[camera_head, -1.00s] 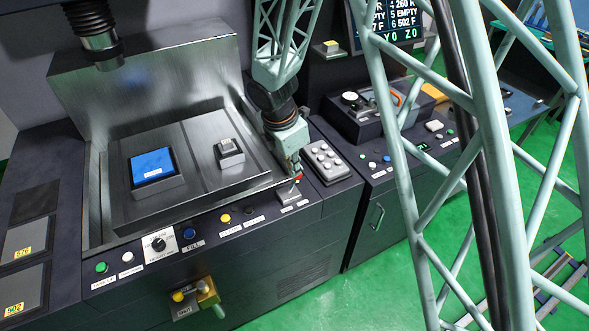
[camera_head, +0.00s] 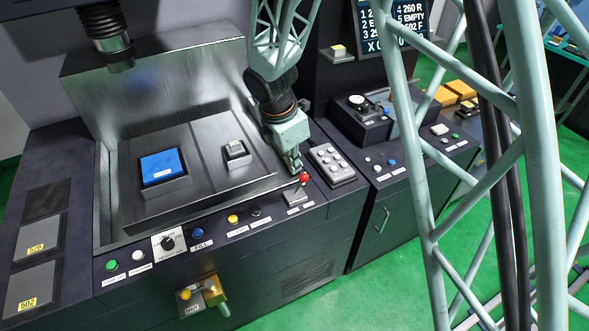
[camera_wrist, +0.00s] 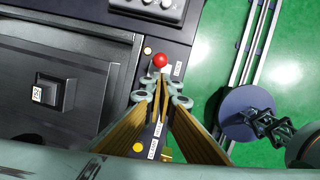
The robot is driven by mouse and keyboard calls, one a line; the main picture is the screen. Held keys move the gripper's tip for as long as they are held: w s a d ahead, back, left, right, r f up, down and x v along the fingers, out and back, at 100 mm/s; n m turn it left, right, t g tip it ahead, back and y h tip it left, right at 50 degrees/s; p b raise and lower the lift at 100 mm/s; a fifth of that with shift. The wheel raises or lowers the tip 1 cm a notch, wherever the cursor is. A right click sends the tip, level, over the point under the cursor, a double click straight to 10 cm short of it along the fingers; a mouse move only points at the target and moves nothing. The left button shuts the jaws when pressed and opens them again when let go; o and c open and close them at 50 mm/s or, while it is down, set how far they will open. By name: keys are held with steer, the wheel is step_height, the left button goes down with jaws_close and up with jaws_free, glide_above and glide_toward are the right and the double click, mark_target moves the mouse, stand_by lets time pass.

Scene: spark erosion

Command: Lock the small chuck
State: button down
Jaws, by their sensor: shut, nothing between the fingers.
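The small chuck (camera_head: 236,152) is a dark square block with a pale labelled piece on top, on the right part of the machine's grey plate. It also shows at the left of the wrist view (camera_wrist: 50,92). A lever with a red ball knob (camera_head: 304,177) stands on a small grey base (camera_head: 297,197) at the panel's right front corner. My gripper (camera_head: 296,170) is shut and empty, pointing down just beside the red knob. In the wrist view the red knob (camera_wrist: 160,60) lies just beyond the fingertips (camera_wrist: 161,90). Whether they touch is unclear.
A larger chuck with a blue block (camera_head: 162,166) stands left on the plate. A grey keypad (camera_head: 332,163) is close right of my gripper. Several buttons and a rotary knob (camera_head: 168,243) line the front panel. A yellow-handled valve (camera_head: 214,290) sits on the front face.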

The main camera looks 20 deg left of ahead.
steer(key=w+v, duration=0.1)
steer(key=v, duration=0.6)
steer(key=shift+d+r, duration=0.45)
steer(key=shift+d, duration=0.1)
